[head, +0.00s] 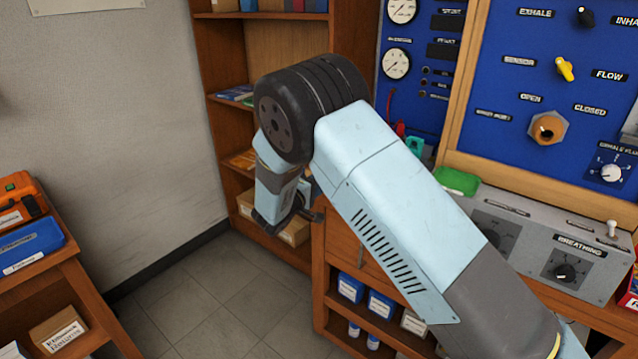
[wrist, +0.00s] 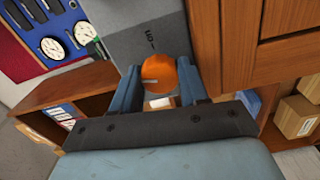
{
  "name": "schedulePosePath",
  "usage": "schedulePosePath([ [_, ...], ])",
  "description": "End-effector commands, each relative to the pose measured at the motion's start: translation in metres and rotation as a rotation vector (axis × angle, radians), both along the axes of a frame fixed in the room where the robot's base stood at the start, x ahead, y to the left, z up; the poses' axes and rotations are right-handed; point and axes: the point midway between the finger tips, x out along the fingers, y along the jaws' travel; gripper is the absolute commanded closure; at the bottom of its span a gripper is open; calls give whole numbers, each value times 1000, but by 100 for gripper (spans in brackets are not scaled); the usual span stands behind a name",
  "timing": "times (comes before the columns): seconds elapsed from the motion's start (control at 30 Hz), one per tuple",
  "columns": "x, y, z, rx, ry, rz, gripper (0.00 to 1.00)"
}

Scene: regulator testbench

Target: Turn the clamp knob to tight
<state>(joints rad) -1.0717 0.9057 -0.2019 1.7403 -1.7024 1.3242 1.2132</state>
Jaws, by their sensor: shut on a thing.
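A short pale mark shows on the knob's face. My gripper (wrist: 159,80) has one blue-grey finger on each side of the knob and is shut on it. In the head view, the arm hides the knob, and my fingertips cannot be made out clearly. I cannot read a tight label in either view.
A blue panel (head: 510,70) with gauges and knobs stands at the right. A grey breathing box (head: 530,240) lies below it. Wooden shelves (head: 225,50) stand behind the arm. A cart (head: 75,290) with boxes is at left. The floor (head: 200,290) between is clear.

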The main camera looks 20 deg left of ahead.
Motion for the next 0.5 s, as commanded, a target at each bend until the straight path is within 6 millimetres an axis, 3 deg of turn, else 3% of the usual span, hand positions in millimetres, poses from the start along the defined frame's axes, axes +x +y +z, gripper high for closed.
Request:
schedulePosePath([
  [0.5, -3, 1, -6, 450, -177, 1, 87],
])
